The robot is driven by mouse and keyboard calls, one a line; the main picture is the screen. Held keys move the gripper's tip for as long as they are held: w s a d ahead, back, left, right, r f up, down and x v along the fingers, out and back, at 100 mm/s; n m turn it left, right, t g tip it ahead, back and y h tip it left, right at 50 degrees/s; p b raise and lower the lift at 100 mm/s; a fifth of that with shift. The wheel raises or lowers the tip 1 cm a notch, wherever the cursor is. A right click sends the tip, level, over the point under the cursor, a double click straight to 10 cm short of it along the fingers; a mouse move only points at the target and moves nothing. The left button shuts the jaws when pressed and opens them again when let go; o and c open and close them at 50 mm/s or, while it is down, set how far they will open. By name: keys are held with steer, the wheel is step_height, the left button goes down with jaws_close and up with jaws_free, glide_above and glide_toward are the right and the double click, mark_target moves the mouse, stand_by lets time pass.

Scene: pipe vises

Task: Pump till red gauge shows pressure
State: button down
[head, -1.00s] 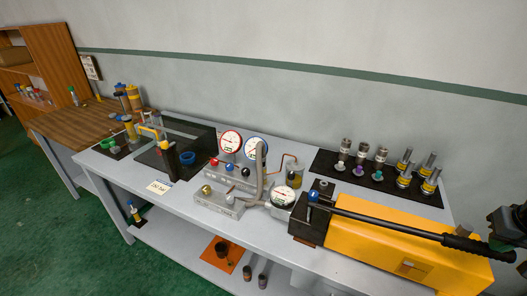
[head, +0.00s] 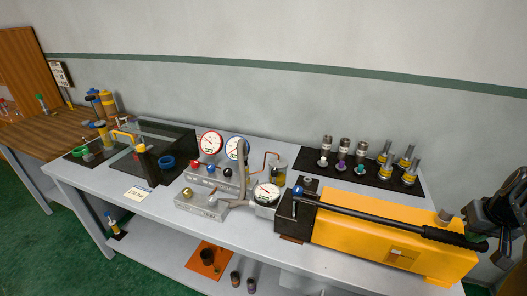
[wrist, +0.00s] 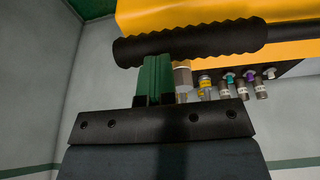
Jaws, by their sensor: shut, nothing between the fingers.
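The yellow hand pump (head: 360,238) lies on the right of the bench. Its long black handle (head: 375,217) lies low along its top, with a ribbed grip at the right end. The red-rimmed gauge (head: 209,144) stands mid-bench; its needle is too small to read surely. My gripper (head: 477,239) is at the grip's end at the right edge. In the wrist view its green fingers (wrist: 155,80) are shut together, right by the ribbed black grip (wrist: 190,42). Whether they touch it I cannot tell.
A blue-rimmed gauge (head: 237,148) and a white gauge (head: 267,193) stand near the red one. Several fittings stand on a black mat (head: 319,169) behind the pump. A clear guard (head: 165,136) is at the left. The wall is close behind the bench.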

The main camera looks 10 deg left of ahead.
steer(key=shift+s+f, duration=0.2)
steer(key=shift+f, duration=0.4)
steer(key=shift+r, duration=0.1)
steer(key=r+p, duration=0.1)
steer(key=r, duration=0.1)
steer(key=r+p, duration=0.4)
steer(key=shift+w+a+r, duration=0.2)
steer(key=shift+a+r, duration=0.1)
steer(key=shift+r, duration=0.05)
step_height(320, 180, up, 9)
steer(key=a+p, duration=0.2)
steer(key=p, duration=0.5)
steer(key=shift+w+a+r, duration=0.15)
steer(key=shift+w+r, duration=0.05)
steer(key=shift+w, duration=0.1)
steer(key=shift+f, duration=0.1)
step_height(320, 180, down, 6)
steer(key=d+b, duration=0.1)
steer(key=b, duration=0.4)
steer(key=shift+s+d+f, duration=0.2)
steer(key=shift+d+f, duration=0.05)
steer(key=shift+d, duration=0.05)
steer(key=shift+f, duration=0.15)
